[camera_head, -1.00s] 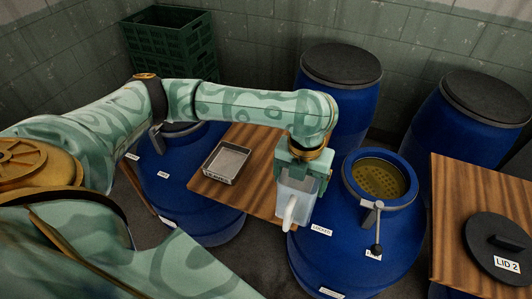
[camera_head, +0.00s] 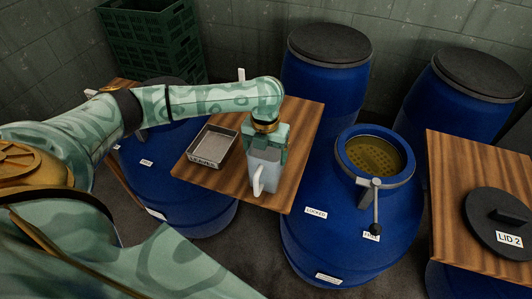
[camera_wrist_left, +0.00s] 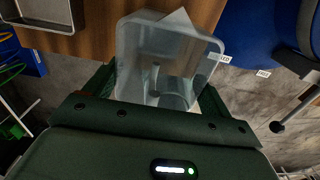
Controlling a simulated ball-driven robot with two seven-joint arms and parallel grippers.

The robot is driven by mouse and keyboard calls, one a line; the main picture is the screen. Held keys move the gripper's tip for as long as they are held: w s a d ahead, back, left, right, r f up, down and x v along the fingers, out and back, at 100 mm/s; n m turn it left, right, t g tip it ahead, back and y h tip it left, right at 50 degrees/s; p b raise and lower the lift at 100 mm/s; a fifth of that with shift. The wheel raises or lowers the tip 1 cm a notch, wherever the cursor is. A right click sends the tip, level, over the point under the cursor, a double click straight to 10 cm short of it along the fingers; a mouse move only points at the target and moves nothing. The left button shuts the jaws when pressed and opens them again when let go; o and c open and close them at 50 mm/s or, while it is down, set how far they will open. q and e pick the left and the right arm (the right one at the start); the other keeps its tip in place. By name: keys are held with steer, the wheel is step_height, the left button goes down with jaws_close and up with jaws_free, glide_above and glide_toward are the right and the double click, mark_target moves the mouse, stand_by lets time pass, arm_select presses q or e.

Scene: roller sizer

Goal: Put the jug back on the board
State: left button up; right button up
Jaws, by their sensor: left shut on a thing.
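The clear jug (camera_head: 264,176) with a pale handle is held upright in my left gripper (camera_head: 267,152). In the head view it appears over the front right part of the wooden board (camera_head: 300,130). I cannot tell whether its base touches the wood. In the left wrist view the jug (camera_wrist_left: 165,60) fills the space between the gripper's dark fingers (camera_wrist_left: 160,95), with the board (camera_wrist_left: 98,35) behind it and grey floor below. The gripper is shut on the jug. My right gripper is not in view.
A metal tray labelled LEAVES (camera_head: 213,146) sits on the board, left of the jug. An open blue drum (camera_head: 330,235) with a perforated insert and a lever stands to the right. A second wooden top (camera_head: 460,160) holds the black LID 2 (camera_head: 500,215). Green crates (camera_head: 150,40) and lidded drums stand behind.

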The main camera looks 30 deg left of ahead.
arm_select(q)
steer(key=o, duration=1.9)
step_height(320, 180, up, 12)
steer(key=p, duration=0.4)
steer(key=shift+r, duration=0.1)
